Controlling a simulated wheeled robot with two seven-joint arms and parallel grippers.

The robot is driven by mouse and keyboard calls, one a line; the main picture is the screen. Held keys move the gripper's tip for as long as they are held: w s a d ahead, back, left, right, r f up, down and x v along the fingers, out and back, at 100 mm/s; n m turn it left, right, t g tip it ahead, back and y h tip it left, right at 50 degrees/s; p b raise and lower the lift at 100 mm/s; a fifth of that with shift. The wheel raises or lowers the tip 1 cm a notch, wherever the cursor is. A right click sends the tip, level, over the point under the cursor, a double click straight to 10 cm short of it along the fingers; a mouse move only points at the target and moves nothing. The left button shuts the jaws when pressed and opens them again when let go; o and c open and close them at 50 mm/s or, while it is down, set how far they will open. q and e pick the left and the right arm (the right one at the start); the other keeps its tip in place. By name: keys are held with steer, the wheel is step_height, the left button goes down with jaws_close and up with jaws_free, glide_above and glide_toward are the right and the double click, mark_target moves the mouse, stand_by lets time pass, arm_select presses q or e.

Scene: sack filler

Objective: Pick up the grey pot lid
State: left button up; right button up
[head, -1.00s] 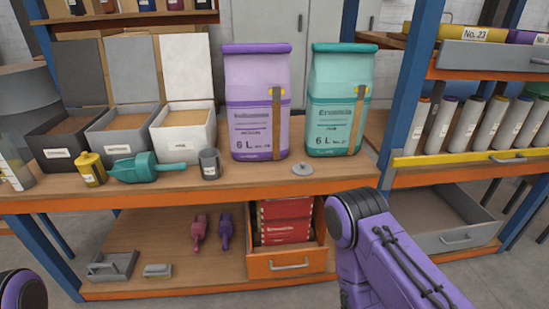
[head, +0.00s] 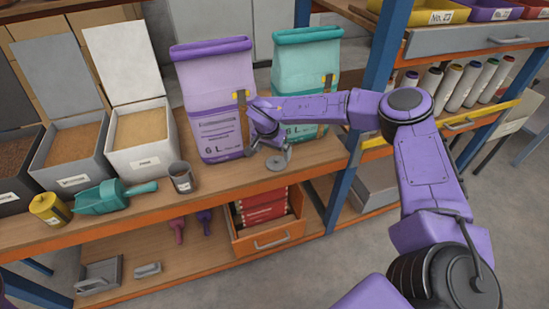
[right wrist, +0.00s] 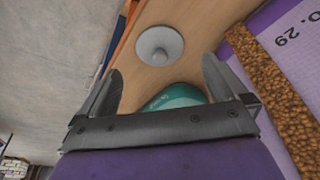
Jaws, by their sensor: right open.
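The grey pot lid (head: 277,162), a round disc with a small knob, lies on the bench top near its front edge, in front of the purple and teal sacks. In the right wrist view the lid (right wrist: 161,46) lies flat just beyond the fingertips, its knob facing the camera. My right gripper (head: 268,146) is right by the lid in the head view, pointing down, and partly covers it. My left gripper is not in view.
The purple sack (head: 212,110) stands close beside my right gripper. The teal sack (head: 307,60) is behind my right forearm. An orange drawer (head: 266,240) is open below.

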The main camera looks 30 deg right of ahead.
mark_target(276, 159)
steer(key=x, duration=0.4)
steer(key=p+x, duration=0.1)
steer(key=x, duration=0.1)
steer(key=shift+w+d+f, duration=0.15)
steer(key=shift+d+f, duration=0.05)
steer(key=shift+d, duration=0.15)
steer(key=c, duration=1)
